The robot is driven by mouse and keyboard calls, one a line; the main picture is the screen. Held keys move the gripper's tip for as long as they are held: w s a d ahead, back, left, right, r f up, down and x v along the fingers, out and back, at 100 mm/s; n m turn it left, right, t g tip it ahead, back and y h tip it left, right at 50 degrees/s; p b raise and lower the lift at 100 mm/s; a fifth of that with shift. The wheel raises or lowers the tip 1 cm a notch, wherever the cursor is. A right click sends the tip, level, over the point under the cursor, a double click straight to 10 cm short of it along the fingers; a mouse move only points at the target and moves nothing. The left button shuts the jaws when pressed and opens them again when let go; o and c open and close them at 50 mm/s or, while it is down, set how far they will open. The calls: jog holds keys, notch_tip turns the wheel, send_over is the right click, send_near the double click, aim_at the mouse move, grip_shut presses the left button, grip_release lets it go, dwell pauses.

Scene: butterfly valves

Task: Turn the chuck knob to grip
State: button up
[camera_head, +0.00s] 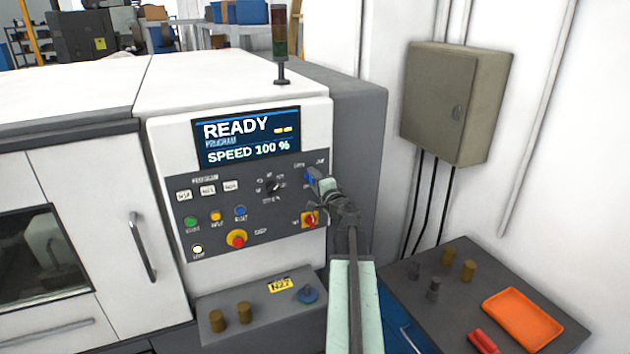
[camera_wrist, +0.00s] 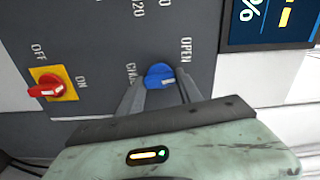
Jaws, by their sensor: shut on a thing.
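The chuck knob (camera_head: 310,176) is blue and sits at the upper right of the lathe's control panel. In the wrist view the chuck knob (camera_wrist: 158,73) shows between my two fingertips, with a pale mark at its lower right side. The word OPEN (camera_wrist: 187,50) reads sideways above and right of it, and a partly hidden CHUCK label (camera_wrist: 131,73) is to its left. The grip label cannot be read in the wrist view. My gripper (camera_head: 319,180) reaches the panel from the lower right, its fingers (camera_wrist: 160,84) shut on the knob.
A red switch on a yellow plate (camera_head: 310,219) sits just below my gripper, with OFF and ON labels in the wrist view. A red emergency button (camera_head: 237,239) is further left. The display (camera_head: 246,137) reads READY. An orange tray (camera_head: 522,319) lies on the right cabinet.

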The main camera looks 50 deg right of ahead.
jog(key=shift+m, duration=3.7)
jog(key=o, duration=1.4)
jog(key=shift+s, duration=0.1)
jog(key=v, duration=0.7)
jog(key=shift+s+a, duration=0.15)
jog(key=shift+s, duration=0.15)
